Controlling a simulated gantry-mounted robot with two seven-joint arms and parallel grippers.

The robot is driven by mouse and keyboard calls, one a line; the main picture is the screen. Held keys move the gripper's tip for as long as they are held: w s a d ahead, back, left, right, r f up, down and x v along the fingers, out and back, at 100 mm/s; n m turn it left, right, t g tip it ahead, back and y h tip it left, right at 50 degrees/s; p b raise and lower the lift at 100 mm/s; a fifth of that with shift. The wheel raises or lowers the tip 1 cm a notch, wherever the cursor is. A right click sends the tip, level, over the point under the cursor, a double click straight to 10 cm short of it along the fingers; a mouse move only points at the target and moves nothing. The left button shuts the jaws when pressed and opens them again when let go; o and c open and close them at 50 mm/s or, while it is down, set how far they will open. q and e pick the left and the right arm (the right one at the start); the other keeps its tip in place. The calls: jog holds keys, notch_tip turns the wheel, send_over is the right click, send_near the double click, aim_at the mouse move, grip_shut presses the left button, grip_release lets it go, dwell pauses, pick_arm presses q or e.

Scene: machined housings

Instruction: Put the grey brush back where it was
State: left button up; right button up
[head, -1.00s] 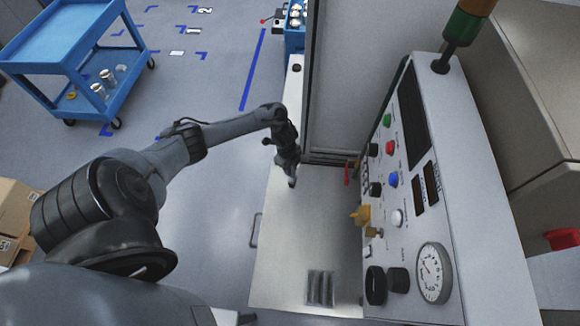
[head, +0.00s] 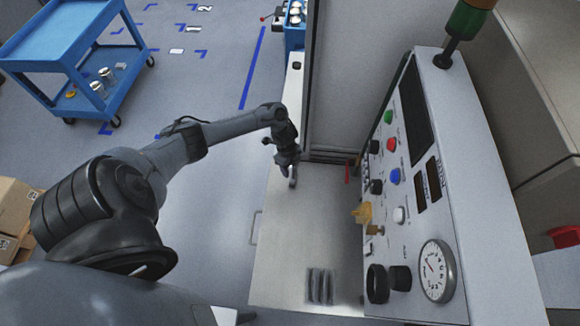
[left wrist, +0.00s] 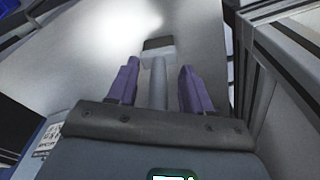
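The grey brush shows in the left wrist view as a round grey handle (left wrist: 158,85) with a darker block-shaped head (left wrist: 158,44) beyond the fingertips. My left gripper (left wrist: 159,70) has its two purple fingers apart, one on each side of the handle, with gaps visible on both sides. I cannot tell how far the brush is from the surface behind it. In the head view my left gripper (head: 291,180) points down over the far part of the pale bench top (head: 290,235). The brush is not clearly made out there. My right gripper is not in view.
A control panel (head: 445,205) with buttons, knobs and a gauge stands right of the bench. A yellow part (head: 362,213) sticks out from its side. A tall grey wall (head: 355,80) rises behind. Dark slots (head: 320,287) lie at the bench's near end. A blue cart (head: 65,45) stands far left.

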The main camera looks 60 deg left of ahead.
pick_arm(q)
notch_tip(320, 180, up, 11)
jog(key=a, duration=0.1)
jog(key=w+d+f+t, duration=0.1)
jog(key=d+f+t, duration=0.1)
jog(key=d, duration=0.8)
jog(key=d+f+t, duration=0.2)
jog(key=d, duration=0.9)
jog(key=s+d+r+n, duration=0.2)
jog(key=s+r+n, duration=0.3)
jog(key=s, duration=0.2)
jog(key=s+d+r+n+g+y, duration=0.1)
jog(key=s+d+r+n, duration=0.2)
jog(key=s+r+n, duration=0.3)
jog(key=shift+s+d+n+b, duration=0.25)
jog(key=shift+s+n+b, duration=0.1)
jog(key=shift+s, duration=0.2)
jog(key=shift+o, duration=0.3)
